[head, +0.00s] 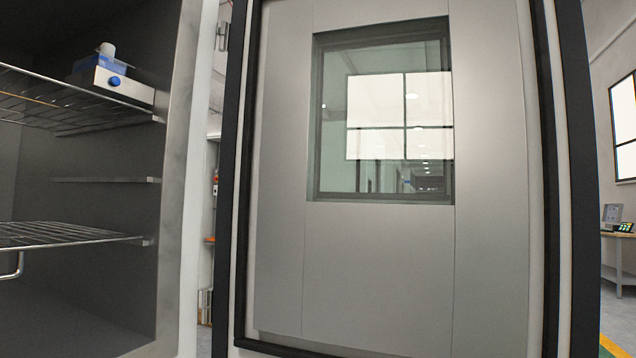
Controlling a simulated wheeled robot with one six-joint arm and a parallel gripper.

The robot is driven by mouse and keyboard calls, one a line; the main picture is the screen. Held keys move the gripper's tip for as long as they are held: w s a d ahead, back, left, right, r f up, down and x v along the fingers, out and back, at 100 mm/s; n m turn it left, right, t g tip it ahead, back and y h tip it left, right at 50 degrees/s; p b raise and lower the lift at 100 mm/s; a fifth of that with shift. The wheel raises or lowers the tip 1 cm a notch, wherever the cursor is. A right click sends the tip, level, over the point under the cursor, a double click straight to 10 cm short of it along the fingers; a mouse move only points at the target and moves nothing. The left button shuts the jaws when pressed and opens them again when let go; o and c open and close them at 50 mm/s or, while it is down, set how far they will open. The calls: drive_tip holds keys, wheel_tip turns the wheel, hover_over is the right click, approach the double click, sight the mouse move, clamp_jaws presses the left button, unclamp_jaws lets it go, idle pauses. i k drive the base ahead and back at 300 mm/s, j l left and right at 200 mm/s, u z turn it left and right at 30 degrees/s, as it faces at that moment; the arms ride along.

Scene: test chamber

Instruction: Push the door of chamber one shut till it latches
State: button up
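The chamber door (380,265) stands open and fills the middle and right of the view. I see its metal inner face, a black seal around the edge and a window (385,115) in the upper half. The chamber (85,190) is open at the left, with its light front frame (190,180) beside the door. A gap shows between frame and door. No number shows on it. My gripper is not in view.
Inside the chamber are wire shelves (70,236). A white and blue device (112,80) sits on the upper one. A table (618,236) with small instruments stands at the far right, beyond the door's edge. A yellow floor stripe (612,347) shows at the lower right.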

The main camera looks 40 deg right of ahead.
sight(505, 261)
drive_tip(key=k+l+u, duration=0.15)
drive_tip(key=l, duration=0.3)
drive_tip(key=l+u, duration=0.1)
drive_tip(key=l, duration=0.3)
drive_tip(key=k+l+u, duration=0.15)
drive_tip(key=l, duration=0.25)
drive_tip(key=k+l+u, duration=0.1)
drive_tip(key=l, duration=0.3)
drive_tip(key=k+l+u, duration=0.15)
drive_tip(key=l, duration=0.25)
drive_tip(key=k+l+u, duration=0.1)
drive_tip(key=l, duration=0.25)
drive_tip(key=k+l+u, duration=0.15)
drive_tip(key=k+l, duration=0.2)
drive_tip(key=l, duration=0.15)
drive_tip(key=k+l, duration=0.2)
drive_tip(key=l, duration=0.2)
drive_tip(key=k+l, duration=0.2)
drive_tip(key=l, duration=0.15)
drive_tip(key=k+l, duration=0.2)
drive_tip(key=l, duration=0.2)
drive_tip(key=k+l, duration=0.2)
drive_tip(key=l, duration=0.15)
drive_tip(key=i+j, duration=0.1)
drive_tip(key=j, duration=0.15)
drive_tip(key=z, duration=0.05)
